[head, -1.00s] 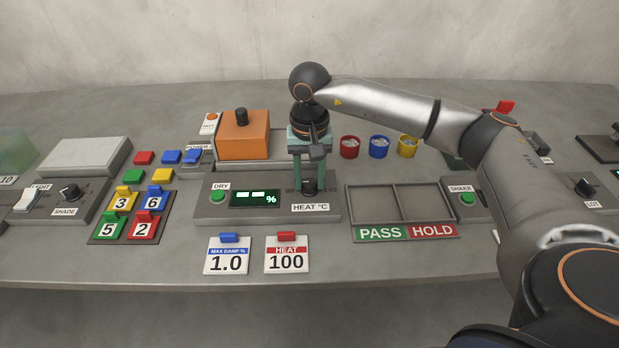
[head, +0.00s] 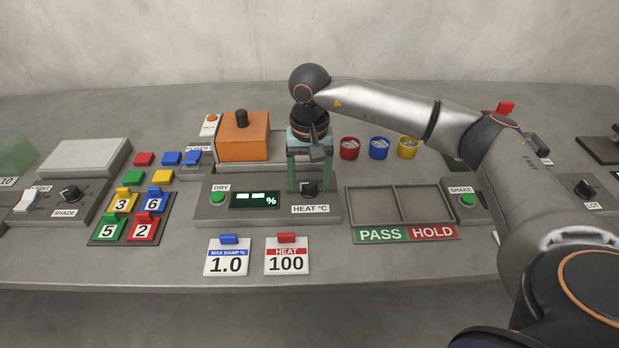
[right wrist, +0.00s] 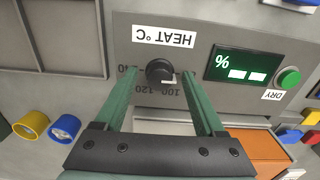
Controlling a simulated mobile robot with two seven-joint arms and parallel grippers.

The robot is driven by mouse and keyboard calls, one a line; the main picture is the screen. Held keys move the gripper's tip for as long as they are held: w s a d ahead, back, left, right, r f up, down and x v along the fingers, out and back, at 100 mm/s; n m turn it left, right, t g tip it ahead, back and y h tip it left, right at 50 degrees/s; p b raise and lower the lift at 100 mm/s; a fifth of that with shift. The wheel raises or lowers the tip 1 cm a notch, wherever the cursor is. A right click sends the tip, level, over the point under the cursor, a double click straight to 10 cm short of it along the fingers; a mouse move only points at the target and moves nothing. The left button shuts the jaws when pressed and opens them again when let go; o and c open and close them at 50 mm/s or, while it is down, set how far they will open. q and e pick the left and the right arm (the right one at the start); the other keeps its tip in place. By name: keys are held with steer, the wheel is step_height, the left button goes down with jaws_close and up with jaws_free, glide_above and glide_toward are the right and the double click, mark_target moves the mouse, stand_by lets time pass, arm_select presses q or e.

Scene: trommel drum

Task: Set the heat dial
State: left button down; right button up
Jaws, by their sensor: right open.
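The heat dial (head: 309,188) is a black knob on the grey dryer panel (head: 215,212), above the label HEAT °C. In the right wrist view the dial (right wrist: 159,71) shows with scale numbers beside it, 100 and 120 among them. My right gripper (head: 308,183) points down over the dial with green fingers spread wide. In the right wrist view the gripper (right wrist: 165,80) has a finger on each side of the knob, apart from it. The card HEAT 100 (head: 287,262) stands in front of the panel. My left gripper is not in view.
A green DRY button (head: 218,197) and a display (head: 254,199) sit left of the dial. An orange block (head: 242,142) stands behind. The PASS/HOLD tray (head: 352,215) is at right, with red, blue and yellow cups (head: 379,148) behind it.

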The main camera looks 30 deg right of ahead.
mark_target(309, 184)
step_height(309, 184, up, 12)
steer(key=shift+r+p, duration=0.25)
steer(key=shift+p, duration=0.2)
steer(key=shift+s, duration=0.1)
stand_by(0.4)
